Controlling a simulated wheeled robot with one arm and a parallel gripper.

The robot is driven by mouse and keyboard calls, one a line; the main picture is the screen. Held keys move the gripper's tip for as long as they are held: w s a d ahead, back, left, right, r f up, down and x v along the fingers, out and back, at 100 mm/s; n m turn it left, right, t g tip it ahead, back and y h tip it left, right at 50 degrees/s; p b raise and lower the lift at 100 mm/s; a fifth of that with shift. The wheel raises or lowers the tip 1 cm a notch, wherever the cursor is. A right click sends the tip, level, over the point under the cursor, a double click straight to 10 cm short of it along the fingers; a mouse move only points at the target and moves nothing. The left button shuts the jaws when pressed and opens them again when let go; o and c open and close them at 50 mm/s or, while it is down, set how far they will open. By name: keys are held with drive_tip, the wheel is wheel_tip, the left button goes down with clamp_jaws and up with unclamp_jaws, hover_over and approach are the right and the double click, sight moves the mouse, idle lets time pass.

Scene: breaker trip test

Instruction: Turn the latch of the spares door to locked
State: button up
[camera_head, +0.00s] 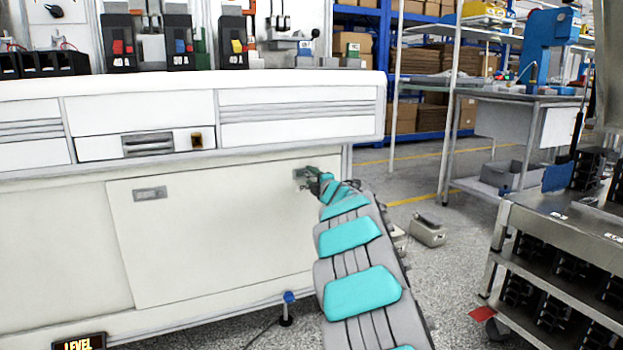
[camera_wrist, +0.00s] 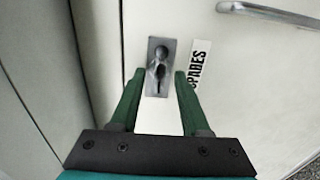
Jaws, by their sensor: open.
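The spares door (camera_head: 220,230) is the large white panel low on the front of the bench, and it looks closed. Its latch (camera_wrist: 160,68) is a small metal plate with a knob, beside a white label reading "SPARES" (camera_wrist: 199,65). My gripper (camera_wrist: 158,80) is open, with its two green fingers on either side of the lower part of the latch. I cannot tell whether the fingers touch it. In the head view my gripper (camera_head: 308,178) is at the upper right of the door, and my arm covers part of that side. The door's handle (camera_head: 150,194) is at its upper left.
The white bench (camera_head: 190,85) carries several breakers. A blue-topped post (camera_head: 288,310) stands on the floor before the door. A metal cart (camera_head: 560,220) with dark units is at the right. A grey box (camera_head: 428,230) lies on the floor beyond my arm.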

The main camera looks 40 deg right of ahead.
drive_tip(key=v, duration=0.7)
drive_tip(key=shift+s+p, duration=0.3)
drive_tip(key=shift+a, duration=0.1)
drive_tip(key=shift+r, duration=0.1)
